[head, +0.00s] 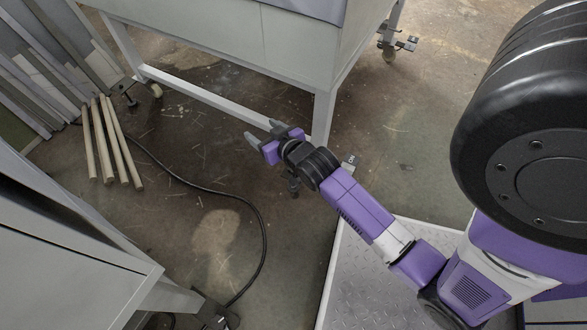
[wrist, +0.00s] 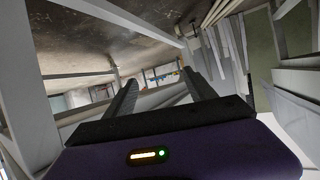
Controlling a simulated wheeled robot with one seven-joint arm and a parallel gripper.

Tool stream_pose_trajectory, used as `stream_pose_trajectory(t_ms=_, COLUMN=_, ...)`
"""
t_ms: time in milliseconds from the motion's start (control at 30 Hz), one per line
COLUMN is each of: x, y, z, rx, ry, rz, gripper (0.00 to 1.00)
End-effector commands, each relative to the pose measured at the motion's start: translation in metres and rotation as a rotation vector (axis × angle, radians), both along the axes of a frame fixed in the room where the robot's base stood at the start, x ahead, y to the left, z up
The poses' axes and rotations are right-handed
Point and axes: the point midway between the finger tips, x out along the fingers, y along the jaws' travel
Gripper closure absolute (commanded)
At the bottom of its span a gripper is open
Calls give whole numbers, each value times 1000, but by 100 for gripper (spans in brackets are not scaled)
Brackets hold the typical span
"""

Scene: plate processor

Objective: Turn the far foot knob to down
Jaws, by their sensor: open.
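The pale grey machine (head: 290,45) stands on legs at the top of the head view. One foot with small pedals or knobs (head: 400,42) shows at its far right leg. A second foot (head: 150,88) with a dark knob shows at its left leg. A small marked plate (head: 349,160) shows by the near leg, partly hidden behind my arm. I cannot tell which way any knob is set. My gripper (head: 262,131) is open and empty, in front of the lower crossbar and left of the near leg. In the wrist view, its two fingers (wrist: 160,78) are apart with nothing between them.
Several wooden poles (head: 110,143) lean at the left. A black cable (head: 245,205) runs over the floor. Another grey cabinet (head: 65,255) stands at the lower left. A metal tread plate (head: 370,285) lies below my arm. The middle floor is mostly clear.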

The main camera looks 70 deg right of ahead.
Motion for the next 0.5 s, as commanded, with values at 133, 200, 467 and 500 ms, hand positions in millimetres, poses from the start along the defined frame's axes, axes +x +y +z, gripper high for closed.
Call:
stream_pose_trajectory(t_ms=133, x=9, y=-67, z=-51, rx=149, ry=74, rz=-171, gripper=36)
stream_pose_trajectory(t_ms=200, x=7, y=-92, z=-75, rx=243, ry=117, rz=-253, gripper=36)
stream_pose_trajectory(t_ms=467, x=-23, y=-123, z=-155, rx=714, ry=335, rz=-571, gripper=36)
stream_pose_trajectory(t_ms=500, x=-30, y=-117, z=-163, rx=780, ry=373, rz=-609, gripper=36)
